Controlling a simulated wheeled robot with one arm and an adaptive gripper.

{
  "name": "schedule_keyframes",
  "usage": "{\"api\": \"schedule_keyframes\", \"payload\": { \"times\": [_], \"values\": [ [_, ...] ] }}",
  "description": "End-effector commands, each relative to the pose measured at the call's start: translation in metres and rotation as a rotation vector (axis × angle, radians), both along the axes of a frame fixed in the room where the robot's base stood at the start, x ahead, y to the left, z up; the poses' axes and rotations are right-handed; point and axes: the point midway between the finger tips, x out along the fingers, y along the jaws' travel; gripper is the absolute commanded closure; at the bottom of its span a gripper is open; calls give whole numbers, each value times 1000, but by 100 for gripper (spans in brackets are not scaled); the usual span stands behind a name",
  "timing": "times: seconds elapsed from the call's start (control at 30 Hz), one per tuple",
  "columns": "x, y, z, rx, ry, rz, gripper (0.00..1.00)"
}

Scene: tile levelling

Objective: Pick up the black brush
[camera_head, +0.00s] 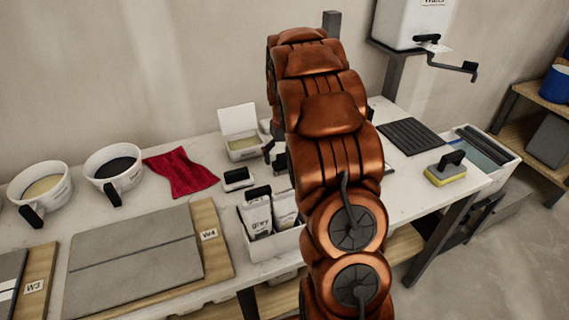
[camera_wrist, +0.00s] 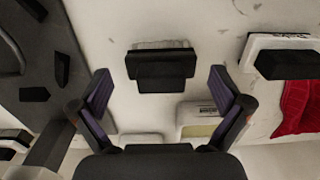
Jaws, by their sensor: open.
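The black brush (camera_wrist: 160,68) lies on the pale worktop in the wrist view, with a black handle block on top and a thin pale strip showing along its upper edge. My gripper (camera_wrist: 160,88) is open, with one finger on each side of the brush and clear space between each finger and the handle. The fingers appear apart from it; the height above it is hard to judge. In the head view my copper arm hides most of this spot, and only part of a dark-and-white item (camera_head: 279,162) shows beside the arm.
A white block with a black handle (camera_head: 237,179) stands left of my arm, near the red cloth (camera_head: 180,172). A white open box (camera_head: 243,146) is behind, and a bin of bags (camera_head: 270,240) in front. A yellow sponge float (camera_head: 446,170) sits to the right.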

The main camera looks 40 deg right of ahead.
Motion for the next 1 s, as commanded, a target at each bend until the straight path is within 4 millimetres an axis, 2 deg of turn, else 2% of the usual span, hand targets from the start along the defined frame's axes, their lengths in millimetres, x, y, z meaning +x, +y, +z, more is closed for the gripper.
{"api": "schedule_keyframes", "payload": {
  "times": [0.2, 0.43, 1.0],
  "values": [
    [-2, 1, -26, 1, 4, -1, 0],
    [-1, 1, -28, 0, 1, -1, 0],
    [0, 1, -28, -1, 1, -1, 57]
  ]
}}
